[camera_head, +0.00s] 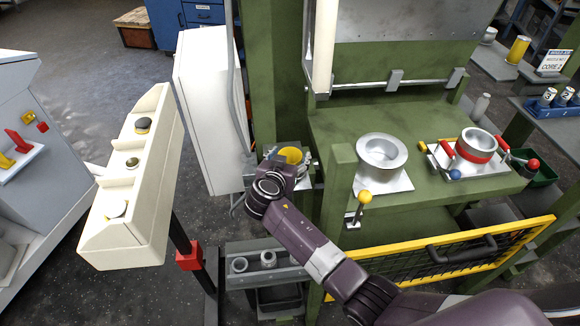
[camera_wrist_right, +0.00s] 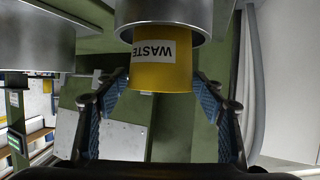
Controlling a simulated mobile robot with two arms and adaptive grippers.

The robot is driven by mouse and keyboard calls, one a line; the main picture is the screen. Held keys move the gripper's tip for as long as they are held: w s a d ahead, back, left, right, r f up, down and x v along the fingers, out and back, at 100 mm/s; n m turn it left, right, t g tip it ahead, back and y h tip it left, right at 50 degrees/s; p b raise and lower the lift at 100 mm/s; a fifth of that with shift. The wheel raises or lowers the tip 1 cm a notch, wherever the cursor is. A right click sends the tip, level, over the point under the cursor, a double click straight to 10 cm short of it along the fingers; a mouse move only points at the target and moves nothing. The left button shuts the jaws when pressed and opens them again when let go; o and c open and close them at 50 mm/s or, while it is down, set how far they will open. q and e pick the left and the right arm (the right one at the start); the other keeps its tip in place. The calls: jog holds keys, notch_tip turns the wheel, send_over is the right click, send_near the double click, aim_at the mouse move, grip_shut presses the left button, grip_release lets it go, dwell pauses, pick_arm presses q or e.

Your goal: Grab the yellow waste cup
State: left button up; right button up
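The yellow waste cup (camera_wrist_right: 172,74) carries a white label reading WASTE, upside down in the right wrist view. Its other end is hidden by a metal cylinder (camera_wrist_right: 165,22) around or in front of it. In the head view the yellow cup (camera_head: 291,154) shows only in part, behind my right wrist. My right gripper (camera_wrist_right: 162,95) is open, its blue-padded fingers on either side of the cup with gaps visible. In the head view my right gripper (camera_head: 290,162) is at the left end of the green bench, mostly hidden by the wrist. My left gripper is not in view.
A green post (camera_head: 338,195) stands just right of my wrist, with a yellow-knobbed lever (camera_head: 364,198) beside it. A metal pot (camera_head: 382,158) sits on the green bench (camera_head: 330,120). A white button panel (camera_head: 125,200) stands left. A yellow-framed mesh guard (camera_head: 470,250) is at front right.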

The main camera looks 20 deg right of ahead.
jog(key=c, duration=0.6)
jog(key=shift+r, duration=0.2)
